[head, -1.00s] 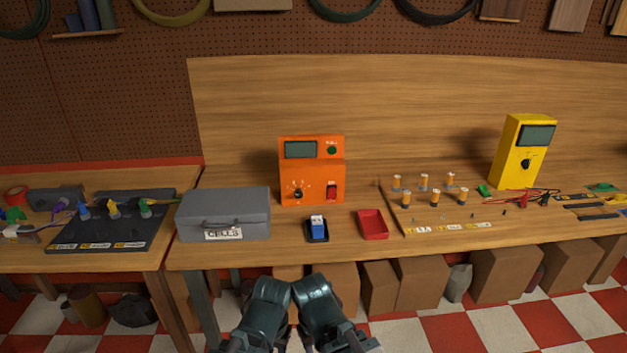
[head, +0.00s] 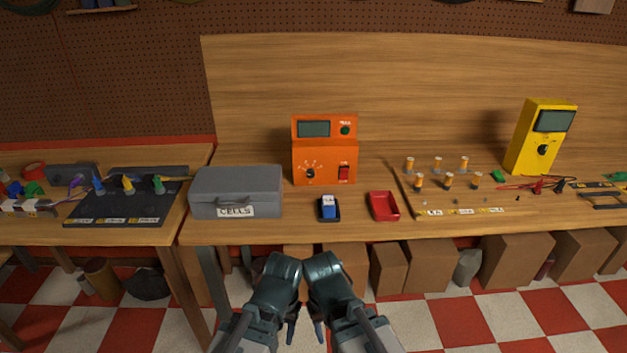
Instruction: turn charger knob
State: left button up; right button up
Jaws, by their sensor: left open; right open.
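The orange charger (head: 325,150) stands on the wooden bench in the middle of the head view. It has a dark display at its upper left and a green button at its upper right. Its black knob (head: 310,174) is at the lower left of the front, with pale marks around it. A red switch (head: 344,174) is at the lower right. My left gripper (head: 290,336) and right gripper (head: 320,334) hang low in front of the bench, side by side. Both are open and apart from the charger. Their fingertips are small and partly hidden by my arms.
A grey case labelled CELLS (head: 236,191) stands left of the charger. A blue item in a black tray (head: 328,208) and a red tray (head: 383,206) lie in front. A board with several orange cylinders and a yellow meter (head: 541,137) are at right.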

aim_at(311, 171)
jog(key=i+j, duration=0.15)
jog(key=j, duration=0.15)
jog(key=i+j, duration=0.15)
jog(key=j, duration=0.15)
jog(key=i+j, duration=0.15)
jog(key=j, duration=0.2)
jog(key=i+j+z, duration=0.1)
jog(key=j, duration=0.25)
jog(key=i+j+z, duration=0.1)
jog(key=j, duration=0.25)
jog(key=i+z, duration=0.1)
jog(key=z, duration=1.35)
